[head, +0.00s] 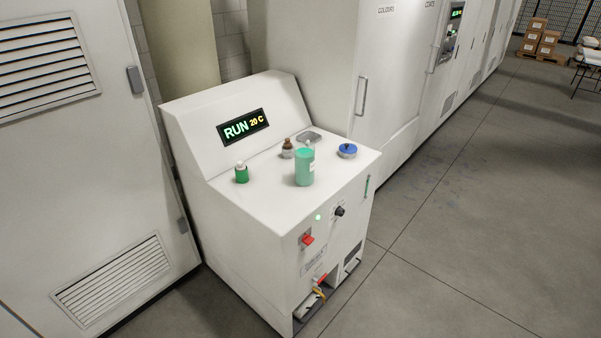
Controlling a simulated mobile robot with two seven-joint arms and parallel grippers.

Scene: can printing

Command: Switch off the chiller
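The chiller (250,205) is a white cabinet with a sloped back panel, standing in the middle of the head view. Its display (243,126) is lit and reads "RUN 20 C". On its front face are a red switch (307,240), a black knob (339,211) and a small lit green lamp (318,217). A second red handle (320,280) sits lower on the front, near a yellowish part. Neither of my grippers is in the head view.
On the chiller's top stand a green bottle (241,173), a teal container (304,168), a brown bottle (288,147) and a blue-lidded item (348,150). Tall white cabinets (400,70) line the back. Boxes (540,40) stand far right. The floor (450,240) at right is clear.

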